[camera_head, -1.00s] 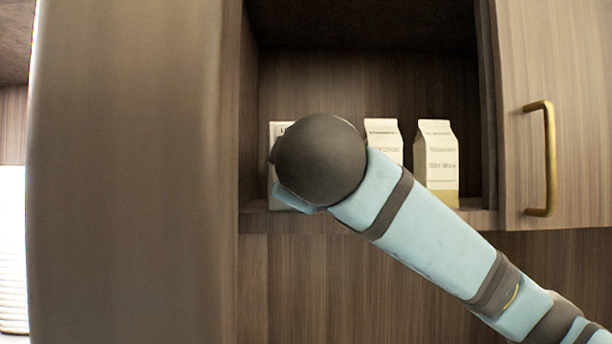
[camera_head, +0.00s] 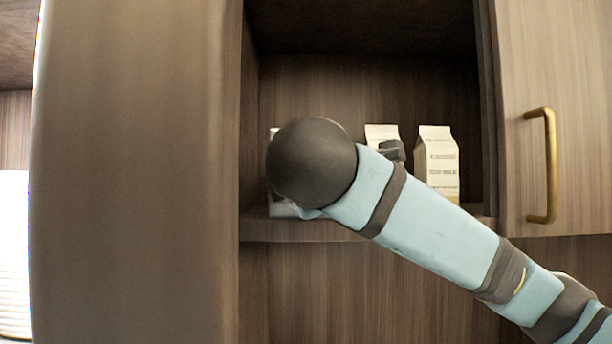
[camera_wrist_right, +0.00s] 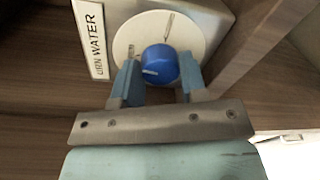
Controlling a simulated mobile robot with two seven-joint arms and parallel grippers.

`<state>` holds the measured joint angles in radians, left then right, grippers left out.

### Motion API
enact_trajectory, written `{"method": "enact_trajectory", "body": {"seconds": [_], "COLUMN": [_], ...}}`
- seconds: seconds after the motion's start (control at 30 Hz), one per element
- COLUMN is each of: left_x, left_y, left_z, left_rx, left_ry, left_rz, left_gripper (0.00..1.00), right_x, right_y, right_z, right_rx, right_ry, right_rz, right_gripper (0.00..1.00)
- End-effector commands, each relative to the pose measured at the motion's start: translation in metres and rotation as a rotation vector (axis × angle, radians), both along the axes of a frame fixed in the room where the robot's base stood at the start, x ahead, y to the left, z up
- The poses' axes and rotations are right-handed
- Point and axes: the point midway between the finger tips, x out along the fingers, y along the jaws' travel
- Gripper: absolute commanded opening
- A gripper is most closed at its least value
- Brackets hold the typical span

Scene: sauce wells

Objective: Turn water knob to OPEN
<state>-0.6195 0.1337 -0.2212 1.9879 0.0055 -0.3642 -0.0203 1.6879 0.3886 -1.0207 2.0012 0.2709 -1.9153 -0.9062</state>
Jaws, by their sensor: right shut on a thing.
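The water knob (camera_wrist_right: 157,58) is blue with a white pointer line, on a round white dial plate (camera_wrist_right: 188,38) with dark marks. The plate is on a pale box (camera_wrist_right: 219,15) beside a label (camera_wrist_right: 92,38) reading WATER. The pointer line lies on the knob's lower left side in the right wrist view; the words at the marks are not readable. My right gripper (camera_wrist_right: 161,75) has a blue finger on each side of the knob and is shut on it. In the head view my right arm hides the knob and most of the box (camera_head: 281,208).
The box stands in an open wooden cabinet with side walls close by. Two white cartons stand on its shelf, one partly hidden (camera_head: 378,131) and one further right (camera_head: 437,165). A cabinet door with a brass handle (camera_head: 550,165) is at the right.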

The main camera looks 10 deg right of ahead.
Motion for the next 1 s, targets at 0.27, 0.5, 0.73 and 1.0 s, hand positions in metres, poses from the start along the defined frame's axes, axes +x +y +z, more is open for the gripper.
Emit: {"method": "enact_trajectory", "body": {"seconds": [0.27,0.5,0.73,1.0], "left_x": [-0.0011,-0.0017,-0.0017,-0.0017], "left_y": [0.0008,0.0008,0.0007,0.0007], "left_z": [0.0015,0.0015,0.0014,0.0014], "left_rx": [0.001,0.001,0.001,0.001], "left_ry": [0.003,0.004,0.004,0.004], "left_rz": [0.001,0.002,0.003,0.003], "left_gripper": [0.43,0.43,0.43,0.43], "right_x": [-0.0002,0.0001,0.0001,0.0001], "right_y": [0.0002,0.0003,0.0004,0.0005], "right_z": [0.0001,-0.0009,-0.0013,-0.0015], "right_rx": [-0.132,-0.177,-0.182,-0.181], "right_ry": [0.027,0.037,0.039,0.038], "right_rz": [-0.001,-0.001,0.000,0.000], "right_gripper": [0.15,0.15,0.15,0.57]}}
